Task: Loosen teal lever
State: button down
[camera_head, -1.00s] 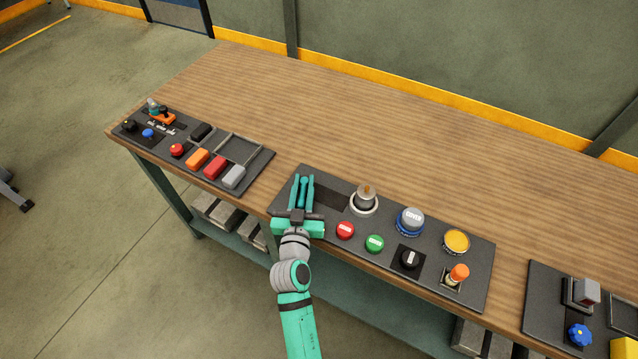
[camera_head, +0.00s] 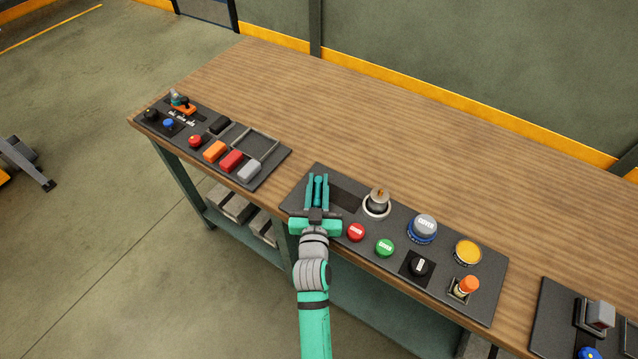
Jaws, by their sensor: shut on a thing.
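The teal lever (camera_head: 318,190) stands at the left end of the middle dark panel (camera_head: 400,287). My gripper (camera_head: 318,178) reaches over the panel's front left corner, with one teal finger on each side of the lever. It is shut on the lever. The lever's base is hidden by my gripper, and its lower part is hard to tell from the fingers, which have the same colour.
Right of my gripper are a red button (camera_head: 356,232), a green button (camera_head: 385,247), a grey knob (camera_head: 378,200) and a black dial (camera_head: 420,265). Another control panel (camera_head: 272,170) lies left. The wooden table (camera_head: 400,130) is clear behind the panels.

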jog(key=c, duration=1.7)
grip_release()
jog(key=shift+s, duration=0.1)
jog(key=s, duration=1)
jog(key=shift+s+a, duration=0.3)
jog(key=shift+a, duration=0.1)
